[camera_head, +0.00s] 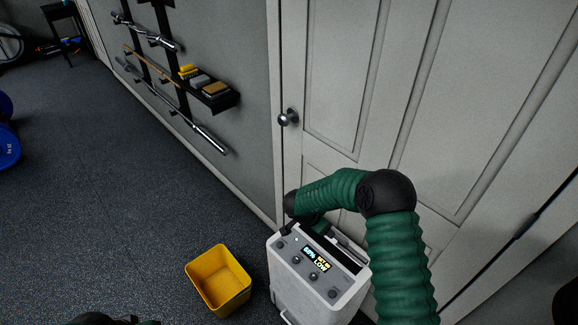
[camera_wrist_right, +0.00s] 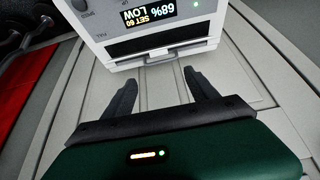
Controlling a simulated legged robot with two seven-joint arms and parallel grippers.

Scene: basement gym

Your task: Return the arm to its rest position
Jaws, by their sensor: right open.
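My right arm, green and ribbed with a black elbow (camera_head: 386,193), comes in from the lower right and bends over a white machine (camera_head: 318,285). In the head view its gripper is mostly hidden behind the machine's top. In the right wrist view my right gripper (camera_wrist_right: 160,88) is open, with two dark fingers apart and nothing between them. The machine's white body (camera_wrist_right: 150,28) is just beyond the fingertips; I cannot tell whether they touch it. Its lit display (camera_wrist_right: 147,16) appears upside down there and reads 68%, SET 60, LOW. My left gripper does not show clearly.
An empty-looking yellow bin (camera_head: 219,281) stands on the dark floor left of the machine. A pale panelled door (camera_head: 335,90) with a round knob (camera_head: 288,117) is behind it. A wall rack holds bars and a small shelf (camera_head: 214,96).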

